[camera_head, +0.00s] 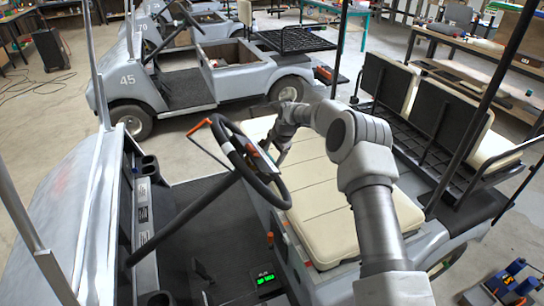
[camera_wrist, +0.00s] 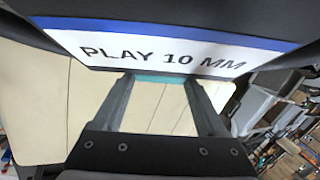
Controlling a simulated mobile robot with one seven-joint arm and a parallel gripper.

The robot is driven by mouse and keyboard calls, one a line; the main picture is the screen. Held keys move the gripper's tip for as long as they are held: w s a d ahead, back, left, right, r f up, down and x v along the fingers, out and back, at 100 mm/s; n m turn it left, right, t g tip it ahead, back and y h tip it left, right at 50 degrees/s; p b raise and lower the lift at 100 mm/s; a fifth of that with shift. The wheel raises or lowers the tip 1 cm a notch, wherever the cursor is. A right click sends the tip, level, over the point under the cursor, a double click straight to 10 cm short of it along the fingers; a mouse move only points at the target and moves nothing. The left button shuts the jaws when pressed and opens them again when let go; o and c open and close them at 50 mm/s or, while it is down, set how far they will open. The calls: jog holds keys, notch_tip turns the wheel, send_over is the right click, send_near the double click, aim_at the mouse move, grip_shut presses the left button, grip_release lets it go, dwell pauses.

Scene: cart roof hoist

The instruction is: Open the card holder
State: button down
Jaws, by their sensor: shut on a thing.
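In the wrist view a white card (camera_wrist: 160,54) with a blue top border reads "PLAY 10 MM". It sits against a dark panel, which looks like the card holder (camera_wrist: 200,12). My gripper (camera_wrist: 160,79) reaches the card's lower edge, its two fingers apart. A teal strip (camera_wrist: 160,76) lies between the fingertips and seems to be what they are shut on. In the head view my gripper is at the right side of the steering wheel (camera_head: 282,196), close to a small orange part (camera_head: 252,151). The holder itself is hard to make out there.
The cream seat (camera_head: 312,190) lies beneath and behind my gripper. The steering wheel and its column (camera_head: 185,218) stand to its left. A dark roof post (camera_head: 480,110) rises at the right. Another cart (camera_head: 200,75) stands behind.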

jog(key=s+d+r+m+t+h+b, duration=0.15)
jog(key=d+r+t+h+b, duration=0.55)
jog(key=r+b, duration=0.85)
jog(key=s+a+r+m+h+b, duration=0.2)
jog(key=s+r+h+b, duration=0.5)
jog(key=b, duration=1.2)
jog(key=shift+s+a+r+m+t+h, duration=0.3)
jog(key=shift+s+a+r+m+h, duration=0.15)
jog(key=shift+h, duration=0.45)
